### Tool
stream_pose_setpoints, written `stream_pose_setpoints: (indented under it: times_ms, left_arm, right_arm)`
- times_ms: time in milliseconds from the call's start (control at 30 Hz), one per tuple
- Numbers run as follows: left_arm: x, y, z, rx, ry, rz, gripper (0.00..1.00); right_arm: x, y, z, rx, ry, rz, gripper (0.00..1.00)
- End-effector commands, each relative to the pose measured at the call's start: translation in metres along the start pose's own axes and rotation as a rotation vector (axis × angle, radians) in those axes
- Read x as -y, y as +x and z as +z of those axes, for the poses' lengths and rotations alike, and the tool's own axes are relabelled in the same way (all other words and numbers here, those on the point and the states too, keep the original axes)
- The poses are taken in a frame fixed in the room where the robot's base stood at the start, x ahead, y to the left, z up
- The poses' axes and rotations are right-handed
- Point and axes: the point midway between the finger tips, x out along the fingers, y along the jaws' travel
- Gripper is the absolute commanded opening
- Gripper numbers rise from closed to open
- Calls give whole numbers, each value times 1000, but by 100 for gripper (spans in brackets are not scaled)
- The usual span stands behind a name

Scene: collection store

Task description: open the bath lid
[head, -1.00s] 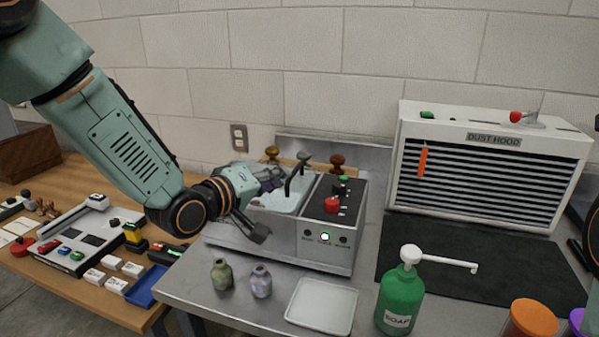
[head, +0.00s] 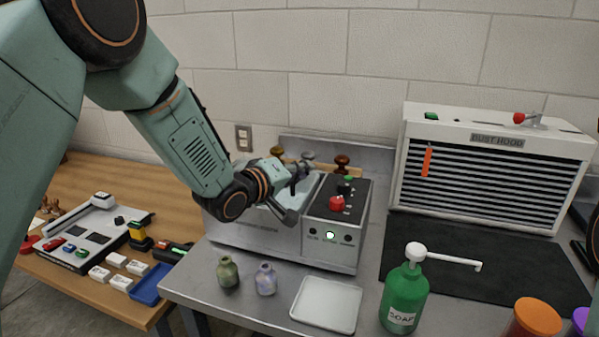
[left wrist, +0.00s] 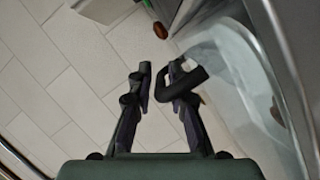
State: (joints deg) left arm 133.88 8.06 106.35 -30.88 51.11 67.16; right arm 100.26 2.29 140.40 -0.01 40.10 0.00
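The bath (head: 255,235) is a grey metal box on the bench, with a dark control panel on its right. Its pale, see-through lid (left wrist: 240,85) shows at the right of the left wrist view; in the head view my arm hides most of it, and I cannot tell its exact angle. My left gripper (head: 297,200) is over the bath top, left of the panel. In the left wrist view its fingers (left wrist: 157,88) stand apart. The black bent handle (left wrist: 196,80) is at the right finger, overlapping it; I cannot tell whether they touch. My right gripper is not in view.
The panel carries a red knob (head: 337,203) and a lit button (head: 330,236). In front stand two small vases (head: 228,271), a white tray (head: 327,304) and a green soap bottle (head: 404,298). A dust hood (head: 495,165) stands right. Wooden-handled tools (head: 342,161) stand behind the bath.

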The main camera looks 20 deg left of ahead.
Motion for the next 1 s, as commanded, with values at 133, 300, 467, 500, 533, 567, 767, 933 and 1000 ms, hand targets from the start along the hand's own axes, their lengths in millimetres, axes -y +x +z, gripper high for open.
stream_pose_setpoints:
  times_ms: [133, 300, 467, 500, 533, 567, 767, 933, 1000]
  left_arm:
    - [0, 0, 0, 0, 0, -1, 4]
    - [1, 0, 0, 0, -1, -2, 0]
    - [1, -1, 1, 1, -2, -3, 0]
    - [2, -1, 1, 1, -2, -3, 0]
    - [2, -1, 1, 1, -2, -4, 0]
    - [2, -1, 1, 1, -2, -4, 0]
    - [2, -1, 1, 2, -2, -4, 0]
    - [0, -1, 1, 2, -7, -2, 0]
    - [-2, -1, 2, 2, -13, 0, 0]
  right_arm:
    - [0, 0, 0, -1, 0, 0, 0]
    - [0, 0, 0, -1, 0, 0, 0]
    - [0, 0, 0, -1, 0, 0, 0]
    - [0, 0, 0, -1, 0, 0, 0]
    - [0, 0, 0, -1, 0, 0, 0]
    - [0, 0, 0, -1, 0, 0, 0]
    - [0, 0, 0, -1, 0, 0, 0]
    - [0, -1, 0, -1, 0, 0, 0]
    - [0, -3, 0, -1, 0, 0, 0]
